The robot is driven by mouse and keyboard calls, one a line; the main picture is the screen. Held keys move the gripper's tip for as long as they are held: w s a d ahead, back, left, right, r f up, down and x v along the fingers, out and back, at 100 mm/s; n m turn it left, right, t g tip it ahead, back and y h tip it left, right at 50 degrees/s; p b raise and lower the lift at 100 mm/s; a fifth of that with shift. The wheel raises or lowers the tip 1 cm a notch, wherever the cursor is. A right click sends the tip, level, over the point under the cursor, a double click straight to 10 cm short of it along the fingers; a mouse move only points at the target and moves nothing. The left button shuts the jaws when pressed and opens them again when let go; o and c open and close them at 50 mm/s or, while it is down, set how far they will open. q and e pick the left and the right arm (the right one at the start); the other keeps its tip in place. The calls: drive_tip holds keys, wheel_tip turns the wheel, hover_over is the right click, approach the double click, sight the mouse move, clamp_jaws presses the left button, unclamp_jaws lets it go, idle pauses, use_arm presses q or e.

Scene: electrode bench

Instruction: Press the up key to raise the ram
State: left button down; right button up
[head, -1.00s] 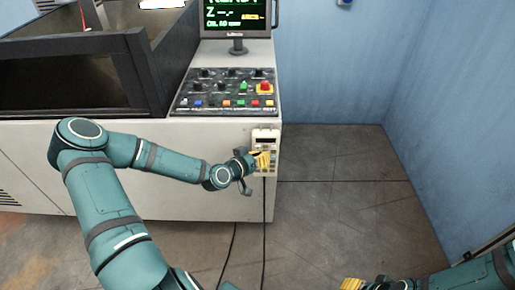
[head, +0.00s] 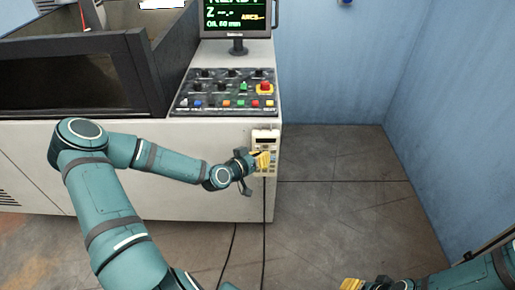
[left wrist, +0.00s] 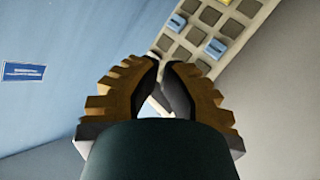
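A cream keypad pendant (head: 265,136) hangs on the front right of the machine, with a small dark display and a cable below. My left gripper (head: 262,160) is at its keys, and hides part of them. In the left wrist view, the pendant's key face (left wrist: 191,48) shows grey keys and two blue keys, one (left wrist: 177,22) near the top and one (left wrist: 215,48) to the right. My left fingers (left wrist: 165,75) are closed together at the tips, with nothing seen between them. Contact with a key cannot be told. My right gripper (head: 352,285) is at the bottom edge, mostly cut off.
The machine's control panel (head: 225,92) with coloured buttons and a red stop knob (head: 264,87) lies above the pendant. A monitor (head: 238,17) stands behind it. A blue wall (head: 330,70) is at right, and the floor (head: 330,190) there is clear.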

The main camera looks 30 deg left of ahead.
use_arm(q)
drive_tip(key=shift+w, duration=0.1)
drive_tip(key=shift+w+a, duration=0.25)
drive_tip(key=shift+w, duration=0.05)
